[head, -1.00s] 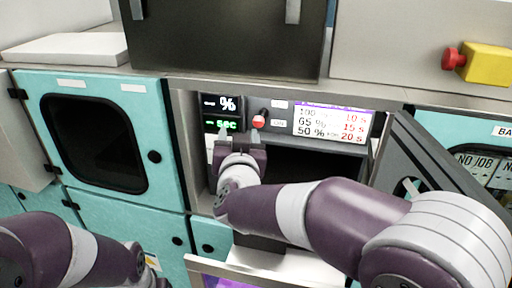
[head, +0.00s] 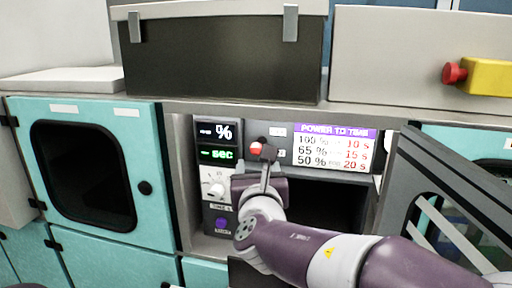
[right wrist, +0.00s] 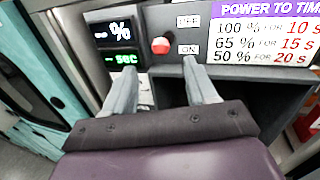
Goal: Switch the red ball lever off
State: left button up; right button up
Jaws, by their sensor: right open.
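The red ball lever (head: 256,148) is on the panel of a metal unit, between the digital display and the power-to-time sign. In the right wrist view the red ball (right wrist: 160,45) sits beside the ON label (right wrist: 188,49), below the level of the OFF label (right wrist: 187,21). My right gripper (head: 265,165) is just below and in front of the lever, partly covering its surroundings in the head view. In the right wrist view its two fingers (right wrist: 161,80) are spread apart and empty, with the ball beyond and between them. My left gripper is not in view.
The display (head: 216,143) and a white knob (head: 214,186) are left of the lever. The power-to-time sign (head: 335,148) is right of it. An open dark door (head: 445,190) stands at the right, and the cavity below the panel is open.

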aim_at(256, 150)
jog(key=w+p, duration=0.2)
jog(key=w, duration=0.3)
jog(key=w+p, duration=0.2)
jog(key=w, duration=0.3)
jog(key=shift+d, duration=0.2)
jog(key=shift+w+d+f, duration=0.1)
jog(key=shift+w, duration=0.45)
